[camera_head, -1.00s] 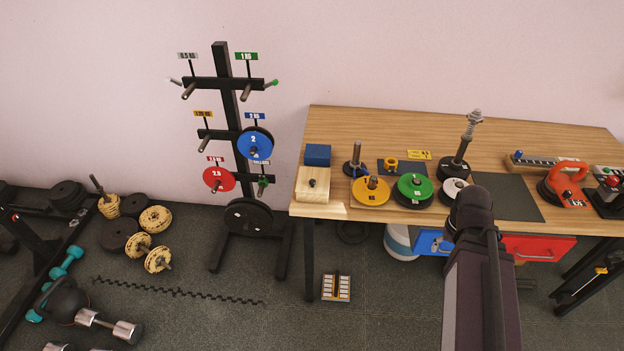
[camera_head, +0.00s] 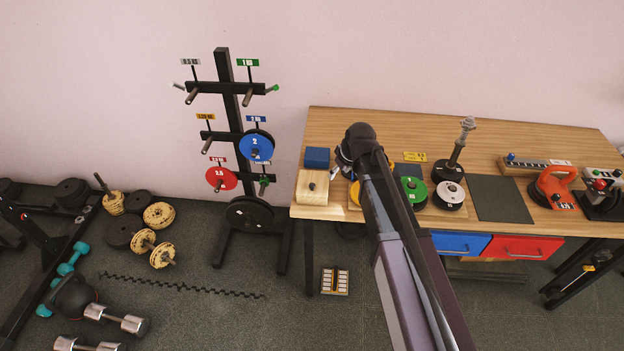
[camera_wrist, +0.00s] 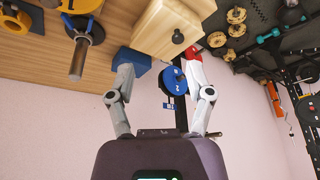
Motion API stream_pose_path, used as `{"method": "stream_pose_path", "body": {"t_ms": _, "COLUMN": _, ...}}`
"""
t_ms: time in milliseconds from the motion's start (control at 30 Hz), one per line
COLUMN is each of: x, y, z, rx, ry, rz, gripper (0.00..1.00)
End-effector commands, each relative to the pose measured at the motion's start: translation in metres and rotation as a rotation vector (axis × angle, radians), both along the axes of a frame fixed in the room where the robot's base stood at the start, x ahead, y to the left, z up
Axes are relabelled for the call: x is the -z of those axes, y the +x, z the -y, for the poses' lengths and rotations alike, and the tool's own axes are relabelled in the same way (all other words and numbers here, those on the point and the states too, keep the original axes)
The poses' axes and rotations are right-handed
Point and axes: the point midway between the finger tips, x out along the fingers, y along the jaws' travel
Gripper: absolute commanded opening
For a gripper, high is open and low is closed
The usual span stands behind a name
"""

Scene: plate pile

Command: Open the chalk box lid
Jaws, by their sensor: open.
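The chalk box (camera_head: 313,194) is a pale wooden box with a dark round knob (camera_head: 312,186) on its lid, which is shut. It stands at the table's front left corner. In the wrist view the box (camera_wrist: 160,27) and its knob (camera_wrist: 178,38) show upper middle, beyond my fingertips. In the head view my arm hides most of the gripper, which is to the right of the box.
A blue block (camera_head: 317,157) sits behind the box. Close on the right are a yellow disc (camera_head: 355,193), partly hidden by my arm, and a green disc (camera_head: 413,188). A plate rack (camera_head: 229,120) stands left of the table (camera_head: 470,122). The floor in front holds a small tray (camera_head: 335,281).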

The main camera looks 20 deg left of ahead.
Motion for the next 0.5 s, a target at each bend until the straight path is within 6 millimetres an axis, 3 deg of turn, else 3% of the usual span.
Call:
{"method": "stream_pose_path", "body": {"t_ms": 33, "x": -0.006, "y": 0.003, "z": -0.017, "rx": -0.033, "ry": 0.006, "rz": 0.011, "gripper": 0.67}}
{"method": "stream_pose_path", "body": {"t_ms": 200, "x": -0.011, "y": 0.003, "z": -0.045, "rx": -0.094, "ry": 0.021, "rz": 0.036, "gripper": 0.67}}
{"method": "stream_pose_path", "body": {"t_ms": 500, "x": -0.011, "y": 0.002, "z": -0.050, "rx": -0.106, "ry": 0.024, "rz": 0.041, "gripper": 0.67}}
